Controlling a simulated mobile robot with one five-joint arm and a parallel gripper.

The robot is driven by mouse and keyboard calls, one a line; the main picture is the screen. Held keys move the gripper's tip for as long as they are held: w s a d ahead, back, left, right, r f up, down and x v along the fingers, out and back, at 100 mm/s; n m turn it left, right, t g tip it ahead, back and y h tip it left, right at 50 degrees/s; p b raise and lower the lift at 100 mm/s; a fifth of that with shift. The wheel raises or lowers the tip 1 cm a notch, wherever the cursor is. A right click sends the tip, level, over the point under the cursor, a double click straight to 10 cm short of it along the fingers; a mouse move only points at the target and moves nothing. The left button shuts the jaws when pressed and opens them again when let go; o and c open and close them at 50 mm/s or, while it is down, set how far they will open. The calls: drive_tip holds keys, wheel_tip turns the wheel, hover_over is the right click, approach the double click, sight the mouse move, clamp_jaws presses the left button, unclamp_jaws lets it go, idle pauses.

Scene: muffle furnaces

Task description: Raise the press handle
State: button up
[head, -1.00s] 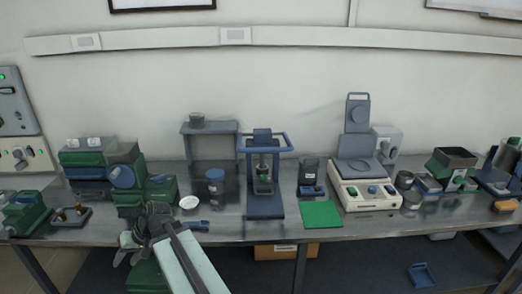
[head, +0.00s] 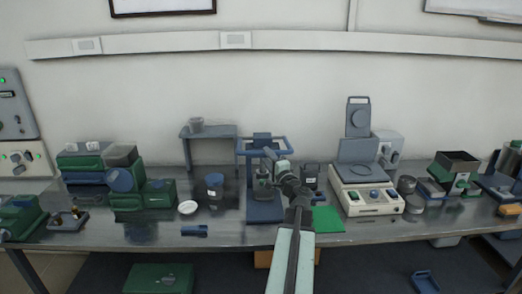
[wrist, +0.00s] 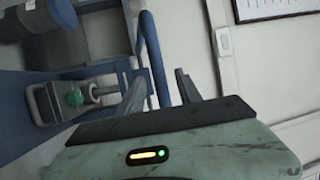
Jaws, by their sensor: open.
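The press (head: 265,211) is a blue stand on the bench, with a dark sample part in its middle. Its handle (head: 240,152) is a blue U-shaped bar around the top of the press, roughly level. My gripper (head: 272,156) is at the front right of the handle and covers part of the press. In the wrist view the handle (wrist: 151,45) runs as a curved blue bar into the space between the fingers of my open gripper (wrist: 158,85). I cannot tell whether a finger touches it. The press's green knob (wrist: 75,97) shows left of the fingers.
A beige hotplate-like device (head: 367,203) stands to the right, beside a green mat (head: 327,219). A dark jar (head: 214,184) and a white dish (head: 188,207) are to the left. A blue tool (head: 195,230) lies near the front edge.

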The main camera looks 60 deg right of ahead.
drive_tip(key=f+x, duration=0.1)
drive_tip(key=x, duration=0.5)
drive_tip(key=shift+w+d+r+p, duration=0.15)
drive_tip(key=shift+w+r+p, duration=0.3)
drive_tip(key=shift+r, duration=0.1)
clamp_jaws()
idle(0.7)
